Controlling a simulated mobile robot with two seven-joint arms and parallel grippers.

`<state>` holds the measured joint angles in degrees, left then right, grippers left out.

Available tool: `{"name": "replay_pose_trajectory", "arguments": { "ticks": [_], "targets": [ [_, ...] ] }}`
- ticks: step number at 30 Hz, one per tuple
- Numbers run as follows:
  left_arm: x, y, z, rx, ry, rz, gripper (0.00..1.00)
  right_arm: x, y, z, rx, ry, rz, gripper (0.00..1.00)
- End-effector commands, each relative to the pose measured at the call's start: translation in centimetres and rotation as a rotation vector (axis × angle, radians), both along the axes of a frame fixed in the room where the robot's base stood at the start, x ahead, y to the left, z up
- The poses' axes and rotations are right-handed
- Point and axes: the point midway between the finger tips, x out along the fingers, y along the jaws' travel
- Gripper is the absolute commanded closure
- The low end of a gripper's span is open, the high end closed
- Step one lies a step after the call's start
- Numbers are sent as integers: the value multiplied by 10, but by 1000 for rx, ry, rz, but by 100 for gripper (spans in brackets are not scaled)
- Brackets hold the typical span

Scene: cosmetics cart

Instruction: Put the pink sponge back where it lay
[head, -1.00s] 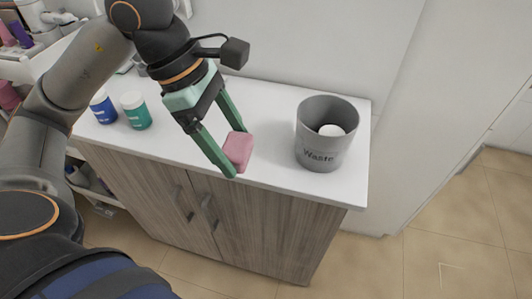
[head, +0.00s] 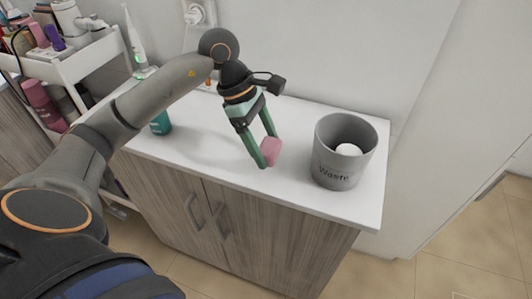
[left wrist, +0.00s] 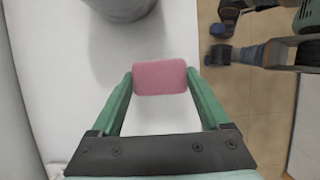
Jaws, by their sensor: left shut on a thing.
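The pink sponge (head: 271,150) is held between the green fingertips of my left gripper (head: 268,152), over the white countertop (head: 200,155). In the left wrist view the sponge (left wrist: 160,77) sits between both fingertips, one on each side. In the head view I cannot tell how far the sponge is above the counter. The grey waste bin (head: 341,160) stands to the right of the gripper, with a white round thing (head: 349,150) inside. My right gripper does not show clearly in any view.
A green jar (head: 160,124) stands on the counter, partly hidden by my left arm. A white electric toothbrush (head: 135,42) stands at the back left. A white cart (head: 84,62) with bottles is at the far left.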

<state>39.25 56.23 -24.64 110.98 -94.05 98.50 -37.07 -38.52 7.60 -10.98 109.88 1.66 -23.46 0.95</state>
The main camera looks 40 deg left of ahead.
Motion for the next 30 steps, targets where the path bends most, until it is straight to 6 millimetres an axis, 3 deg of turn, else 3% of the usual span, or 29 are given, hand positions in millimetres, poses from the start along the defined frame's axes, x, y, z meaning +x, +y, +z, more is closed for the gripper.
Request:
{"name": "replay_pose_trajectory", "arguments": {
  "ticks": [9,21,22,27,30],
  "targets": [
    [5,3,-37,0,3,1,72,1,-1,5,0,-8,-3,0],
    [6,3,-43,1,1,1,72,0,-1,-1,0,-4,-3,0],
    [6,3,-43,1,1,1,19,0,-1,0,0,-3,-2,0],
    [6,3,-42,1,2,1,0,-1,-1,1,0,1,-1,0],
    [6,3,-42,1,2,1,0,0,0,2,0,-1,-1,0]
  ]
}}
